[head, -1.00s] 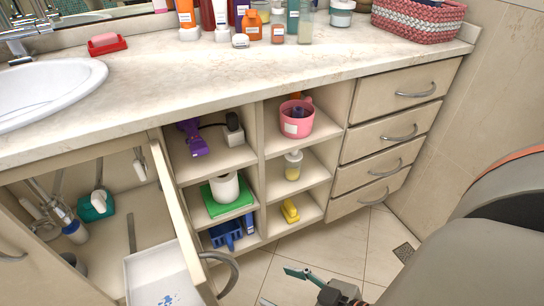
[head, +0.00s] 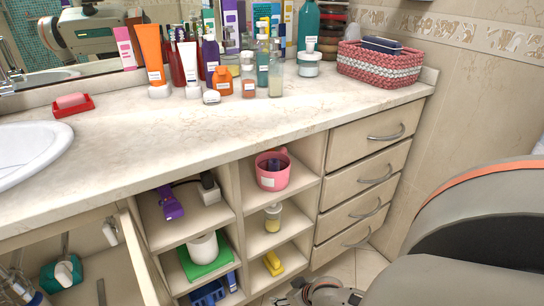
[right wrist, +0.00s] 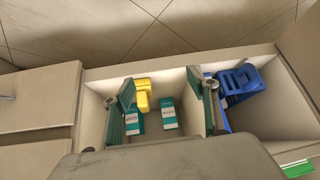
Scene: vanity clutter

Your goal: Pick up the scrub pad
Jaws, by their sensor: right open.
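A yellow object (head: 273,262), apparently the scrub pad, lies in the bottom right open cubby in the head view. In the right wrist view the yellow object (right wrist: 144,94) sits inside the cubby, behind and right of the left-hand finger. My right gripper (head: 303,287) is low in the head view, just right of the cubby and partly cut off by the frame. In the right wrist view my right gripper (right wrist: 168,105) is open and empty, its fingers spread across the cubby opening. My left gripper is not in view.
Two teal labelled boxes (right wrist: 168,112) show near the yellow object. A blue rack (head: 209,293) is in the neighbouring cubby. A jar (head: 272,217) and a pink pot (head: 272,172) stand in cubbies above. Drawers (head: 362,180) are at right; an open cabinet door (head: 143,262) is at left.

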